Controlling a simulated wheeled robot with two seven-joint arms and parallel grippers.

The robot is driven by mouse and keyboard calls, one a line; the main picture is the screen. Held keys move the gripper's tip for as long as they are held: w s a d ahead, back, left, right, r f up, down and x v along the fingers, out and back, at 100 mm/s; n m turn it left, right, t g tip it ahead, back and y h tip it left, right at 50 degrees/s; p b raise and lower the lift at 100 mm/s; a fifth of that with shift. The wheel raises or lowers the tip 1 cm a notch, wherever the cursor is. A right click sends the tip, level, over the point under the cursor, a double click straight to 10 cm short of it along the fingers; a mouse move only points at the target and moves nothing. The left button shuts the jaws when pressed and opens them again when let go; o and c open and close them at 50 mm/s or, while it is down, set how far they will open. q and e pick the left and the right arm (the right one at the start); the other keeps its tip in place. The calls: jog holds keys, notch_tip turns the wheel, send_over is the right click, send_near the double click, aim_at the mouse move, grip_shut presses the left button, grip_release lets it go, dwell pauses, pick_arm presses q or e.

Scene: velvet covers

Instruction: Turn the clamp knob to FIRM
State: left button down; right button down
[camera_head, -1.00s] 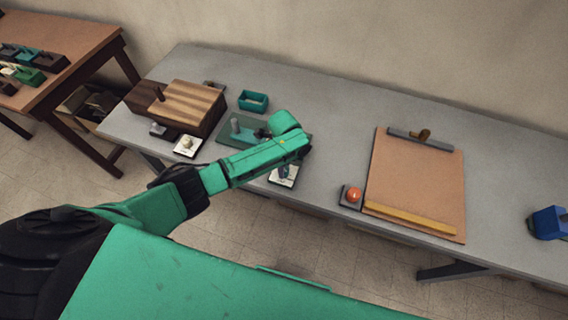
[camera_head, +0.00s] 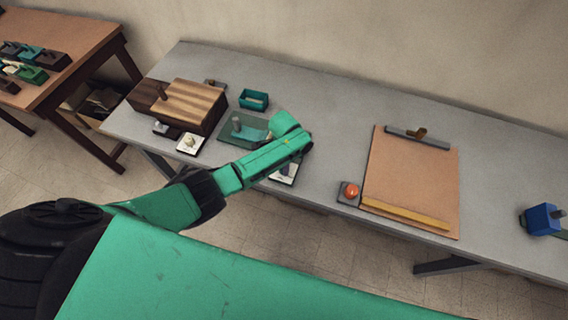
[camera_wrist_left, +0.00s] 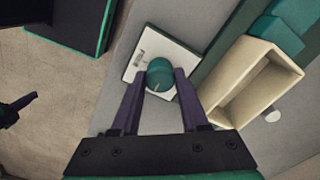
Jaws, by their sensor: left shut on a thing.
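A round teal knob (camera_wrist_left: 159,72) with a pale pointer line sits on a white plate (camera_wrist_left: 138,62) in the left wrist view. The plate has small dark print left of the knob, too small to read. My left gripper (camera_wrist_left: 163,79) is shut on the knob, with one dark finger on each side. In the head view the white plate (camera_head: 285,174) shows at the table's front edge, partly under my left arm, and the knob is mostly hidden there. My right gripper is not in view.
A green base (camera_head: 232,131) with a grey post stands just behind the plate. A wooden box (camera_head: 185,103), a pale knob on a plate (camera_head: 190,143) and a teal tray (camera_head: 253,99) lie left and behind. An orange button (camera_head: 351,191) and clipboard (camera_head: 413,180) are right.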

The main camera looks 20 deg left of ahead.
pick_arm(q)
jog(key=shift+w, duration=0.1)
jog(key=shift+c, duration=2.1)
grip_release()
jog(key=shift+r, duration=0.15)
jog(key=shift+r, duration=0.4)
notch_tip(320, 180, up, 14)
jog(key=shift+f, duration=0.2)
